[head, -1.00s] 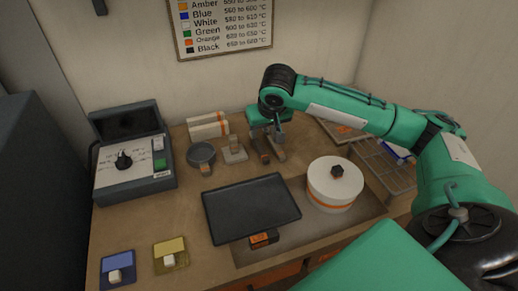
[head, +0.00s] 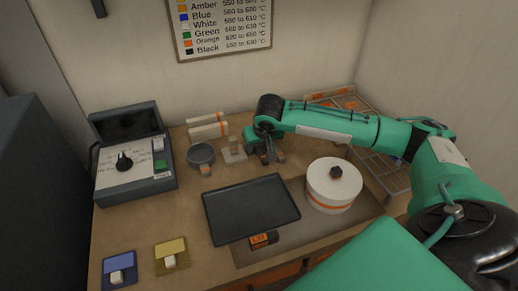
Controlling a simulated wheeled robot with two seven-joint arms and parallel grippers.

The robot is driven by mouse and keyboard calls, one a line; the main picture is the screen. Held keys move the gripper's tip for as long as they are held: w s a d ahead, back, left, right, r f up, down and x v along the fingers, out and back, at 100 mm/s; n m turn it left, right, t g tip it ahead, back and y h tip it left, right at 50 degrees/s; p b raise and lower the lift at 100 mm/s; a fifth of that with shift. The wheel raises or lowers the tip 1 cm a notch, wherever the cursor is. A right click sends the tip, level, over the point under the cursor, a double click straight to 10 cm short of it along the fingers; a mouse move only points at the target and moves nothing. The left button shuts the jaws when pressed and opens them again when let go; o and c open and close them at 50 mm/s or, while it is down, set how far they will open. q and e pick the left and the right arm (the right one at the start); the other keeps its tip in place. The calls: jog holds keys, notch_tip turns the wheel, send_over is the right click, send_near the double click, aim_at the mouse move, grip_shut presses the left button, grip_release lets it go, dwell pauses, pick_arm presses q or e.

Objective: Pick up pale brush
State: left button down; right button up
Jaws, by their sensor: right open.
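My right gripper (head: 271,157) is open at the back middle of the wooden table. Its two fingertips point down, with the arm reaching in from the right. Just left of it stands a small pale holder-like piece (head: 234,154). I cannot make out a separate pale brush; it may be hidden behind the gripper or too small to tell. My left gripper is not in view.
A black tray (head: 250,208) lies in front of the gripper, with a white round kiln-like drum (head: 333,186) to its right. A dark round dish (head: 201,154) and a control box (head: 133,158) stand left. A compartment rack (head: 385,172) is at right.

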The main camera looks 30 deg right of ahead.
jog(key=shift+f+p, duration=0.2)
jog(key=shift+p, duration=0.3)
grip_shut()
